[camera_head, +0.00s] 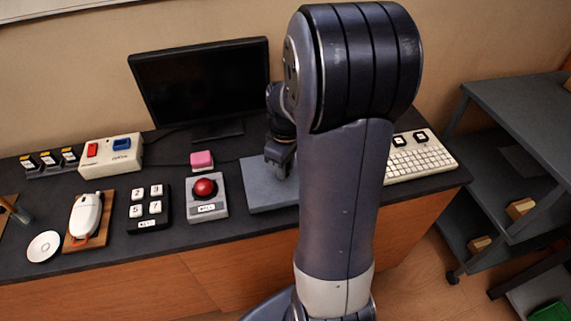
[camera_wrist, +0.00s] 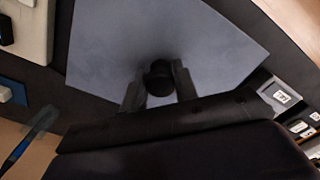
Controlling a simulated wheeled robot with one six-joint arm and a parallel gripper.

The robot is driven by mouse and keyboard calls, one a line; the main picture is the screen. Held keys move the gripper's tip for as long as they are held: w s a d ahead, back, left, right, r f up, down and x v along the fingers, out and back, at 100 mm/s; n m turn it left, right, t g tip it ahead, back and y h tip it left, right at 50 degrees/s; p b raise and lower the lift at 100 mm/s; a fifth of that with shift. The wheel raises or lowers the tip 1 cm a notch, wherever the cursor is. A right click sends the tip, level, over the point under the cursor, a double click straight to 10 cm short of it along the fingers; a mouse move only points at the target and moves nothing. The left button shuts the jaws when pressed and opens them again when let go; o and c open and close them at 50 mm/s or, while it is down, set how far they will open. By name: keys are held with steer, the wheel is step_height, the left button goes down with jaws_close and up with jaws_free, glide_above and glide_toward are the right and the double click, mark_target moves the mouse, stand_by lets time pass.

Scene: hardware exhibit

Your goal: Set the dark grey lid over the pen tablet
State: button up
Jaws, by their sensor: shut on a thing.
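The dark grey lid (camera_head: 262,196) is a flat slab with sloping sides at the middle of the desk, in front of the monitor. Its broad face (camera_wrist: 200,40) fills the upper middle of the wrist view. A round black knob (camera_wrist: 158,76) stands up from it. My gripper (camera_wrist: 160,88) is shut on this knob, one finger on each side. In the head view my gripper (camera_head: 280,158) is over the lid's back part, and my arm hides the lid's right side. I see no pen tablet. I cannot tell whether the lid touches the desk.
A monitor (camera_head: 203,82) stands behind. A pink block (camera_head: 201,160) and a red button box (camera_head: 207,195) are just left of the lid. A keyboard (camera_head: 418,160) is on the right, partly behind my arm. The desk's front edge runs close by the lid.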

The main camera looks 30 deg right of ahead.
steer(key=shift+f+b, duration=0.7)
steer(key=shift+f, duration=0.2)
stand_by(0.7)
steer(key=o, duration=1.6)
steer(key=shift+r, duration=0.1)
steer(key=shift+r+p, duration=3.05)
steer(key=shift+r, duration=0.4)
steer(key=shift+f, duration=0.1)
step_height(320, 180, down, 7)
steer(key=b, duration=0.6)
